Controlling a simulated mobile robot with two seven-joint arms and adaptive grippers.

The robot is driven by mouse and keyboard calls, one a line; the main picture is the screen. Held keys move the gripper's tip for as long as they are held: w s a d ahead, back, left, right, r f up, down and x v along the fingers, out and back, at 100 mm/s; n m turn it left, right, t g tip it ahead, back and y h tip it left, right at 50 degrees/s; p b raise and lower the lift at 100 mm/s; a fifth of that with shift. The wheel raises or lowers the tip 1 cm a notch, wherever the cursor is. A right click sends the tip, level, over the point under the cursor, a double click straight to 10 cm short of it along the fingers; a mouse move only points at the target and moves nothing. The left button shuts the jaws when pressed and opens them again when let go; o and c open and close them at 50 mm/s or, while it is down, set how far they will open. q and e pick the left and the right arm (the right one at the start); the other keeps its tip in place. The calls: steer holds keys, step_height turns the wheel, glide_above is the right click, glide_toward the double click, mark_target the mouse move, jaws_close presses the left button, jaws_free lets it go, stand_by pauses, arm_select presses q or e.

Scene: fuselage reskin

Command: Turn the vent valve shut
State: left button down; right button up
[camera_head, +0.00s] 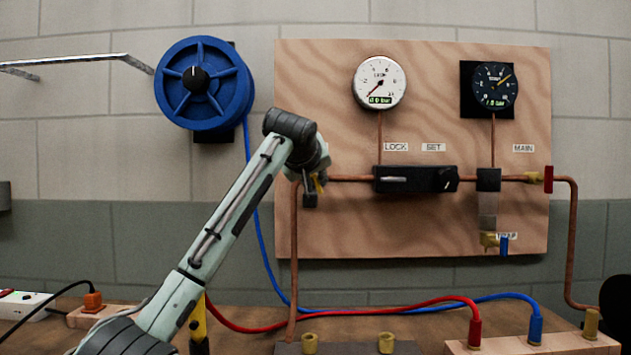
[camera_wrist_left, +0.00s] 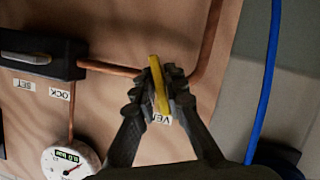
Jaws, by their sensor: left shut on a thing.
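The vent valve's yellow handle (camera_wrist_left: 160,84) shows between the fingers of my left gripper (camera_wrist_left: 158,88) in the left wrist view. The fingers are shut on it, one on each side. The handle stands steeply across the line of the horizontal copper pipe (camera_wrist_left: 108,69). The valve body is hidden behind the fingers. In the head view my left gripper (camera_head: 317,186) is at the left end of the pipe run, and only a bit of yellow shows there. A label (camera_wrist_left: 162,118) beside the handle is partly covered. My right gripper is not in view.
A black regulator block (camera_head: 415,179) sits on the wooden panel (camera_head: 340,225), below a white gauge (camera_head: 380,83) and a black gauge (camera_head: 490,88). A red-handled valve (camera_head: 548,178) is at right. A blue hose reel (camera_head: 204,83) hangs at left. Hoses cross the bench below.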

arm_select(q)
steer(key=shift+m+y, duration=1.1)
steer(key=shift+m, duration=0.5)
steer(key=c, duration=1.6)
jaws_free()
steer(key=shift+c, duration=0.2)
steer(key=v, duration=1.2)
